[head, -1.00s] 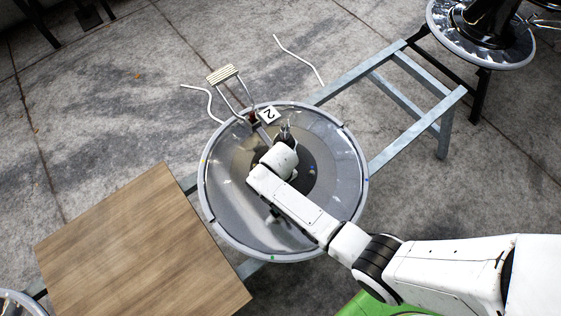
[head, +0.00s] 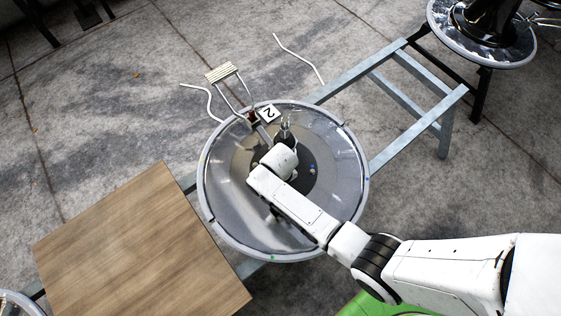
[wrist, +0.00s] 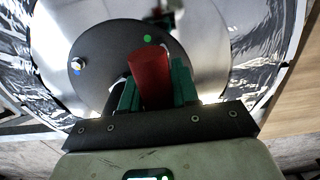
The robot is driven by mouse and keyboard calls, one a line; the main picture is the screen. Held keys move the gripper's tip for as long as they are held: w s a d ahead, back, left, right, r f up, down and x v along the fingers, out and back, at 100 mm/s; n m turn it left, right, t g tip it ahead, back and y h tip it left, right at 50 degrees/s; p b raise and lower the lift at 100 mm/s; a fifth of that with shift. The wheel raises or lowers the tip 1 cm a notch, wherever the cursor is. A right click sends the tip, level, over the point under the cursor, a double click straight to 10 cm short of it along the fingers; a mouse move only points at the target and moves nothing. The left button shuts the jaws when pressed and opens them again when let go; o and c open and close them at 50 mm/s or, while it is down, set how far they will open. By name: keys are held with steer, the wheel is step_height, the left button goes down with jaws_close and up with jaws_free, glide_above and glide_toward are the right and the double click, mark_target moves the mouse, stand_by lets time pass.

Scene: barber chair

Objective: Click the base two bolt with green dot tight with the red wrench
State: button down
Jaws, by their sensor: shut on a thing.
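Base two (head: 235,200) is a round silver dish with a black centre disc and a label "2" (head: 268,114) at its upper edge. My gripper (head: 284,131) is over the disc. In the wrist view, my gripper (wrist: 156,86) has its green fingers shut on the red wrench (wrist: 149,76). The wrench's red end points up the picture, over the black disc (wrist: 108,50). A green dot (wrist: 147,38) shows on the disc just beyond that end. The bolt by it is not clearly visible; whether the wrench sits on it I cannot tell.
A silver bolt (wrist: 78,63) with a blue dot stands on the disc's left in the wrist view. A footrest (head: 222,74) on bent bars rises from the dish's upper edge. A wooden board (head: 140,245) is at lower left, a metal frame (head: 400,95) at right.

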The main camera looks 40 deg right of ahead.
steer(key=m+p, duration=0.1)
steer(key=m, duration=0.1)
steer(key=shift+r+m, duration=0.15)
steer(key=shift+m, duration=0.25)
steer(key=shift+w+m, duration=0.1)
steer(key=shift+m, duration=0.8)
steer(key=shift+p, duration=0.3)
steer(key=m, duration=0.2)
steer(key=shift+a+m+p, duration=0.1)
steer(key=shift+m+p, duration=0.2)
steer(key=shift+p, duration=0.05)
steer(key=shift+m, duration=1)
